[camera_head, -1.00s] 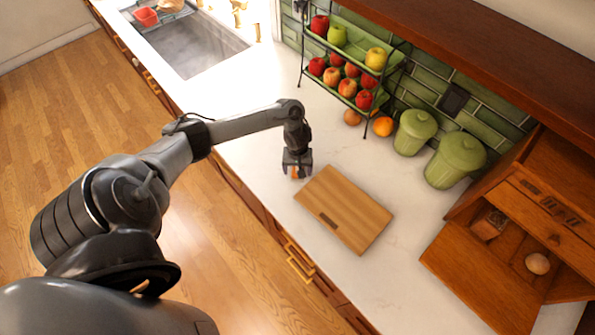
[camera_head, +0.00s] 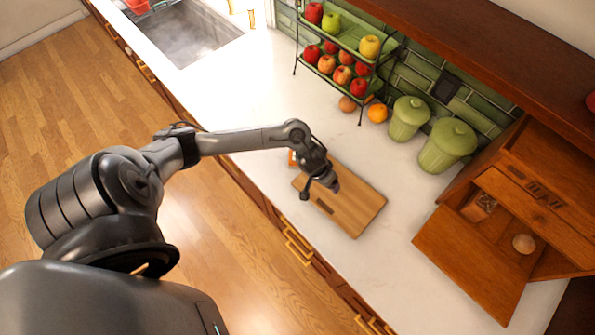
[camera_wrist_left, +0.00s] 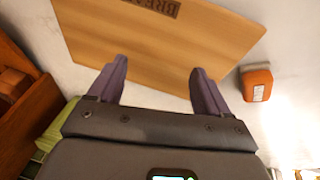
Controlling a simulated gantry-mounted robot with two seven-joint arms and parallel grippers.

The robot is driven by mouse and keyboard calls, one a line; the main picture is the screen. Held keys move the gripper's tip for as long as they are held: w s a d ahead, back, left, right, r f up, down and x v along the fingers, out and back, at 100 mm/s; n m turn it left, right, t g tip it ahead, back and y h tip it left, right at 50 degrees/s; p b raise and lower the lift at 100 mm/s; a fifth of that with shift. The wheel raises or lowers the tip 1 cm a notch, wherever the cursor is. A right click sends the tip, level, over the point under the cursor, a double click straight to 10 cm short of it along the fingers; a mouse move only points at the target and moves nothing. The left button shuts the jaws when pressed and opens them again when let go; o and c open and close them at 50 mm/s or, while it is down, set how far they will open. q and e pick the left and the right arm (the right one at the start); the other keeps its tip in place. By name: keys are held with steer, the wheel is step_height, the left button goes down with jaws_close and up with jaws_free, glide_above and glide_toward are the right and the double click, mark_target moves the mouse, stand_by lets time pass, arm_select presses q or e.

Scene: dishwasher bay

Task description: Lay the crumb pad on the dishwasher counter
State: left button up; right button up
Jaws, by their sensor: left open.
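A small orange block with a pale label-like face (camera_wrist_left: 257,82), which looks like the crumb pad, rests on the white counter (camera_head: 235,88). In the head view the orange block (camera_head: 292,158) shows beside the upper left end of the wooden cutting board, partly hidden by my arm. My left gripper (camera_head: 320,188) is above the cutting board. In the left wrist view its two fingers (camera_wrist_left: 160,70) are spread with nothing between them, and the orange block is to their right, apart from them. My right gripper is not in view.
The cutting board (camera_head: 358,205) lies on the counter. A fruit rack (camera_head: 350,50), loose fruit, green canisters (camera_head: 446,145) and an open wooden cabinet (camera_head: 470,250) stand behind and right. The sink (camera_head: 185,35) is at upper left. The counter between sink and board is clear.

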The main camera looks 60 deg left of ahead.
arm_select(q)
steer(key=s+d+r+m+t, duration=0.2)
steer(key=d+m, duration=0.1)
steer(key=d, duration=0.7)
steer(key=s+r+m+g, duration=0.1)
steer(key=s+r+m, duration=0.2)
steer(key=s+r, duration=0.6)
steer(key=s, duration=0.5)
steer(key=shift+r+g+y, duration=0.2)
steer(key=shift+g+y, duration=0.1)
steer(key=shift+g, duration=0.1)
steer(key=shift+r, duration=0.1)
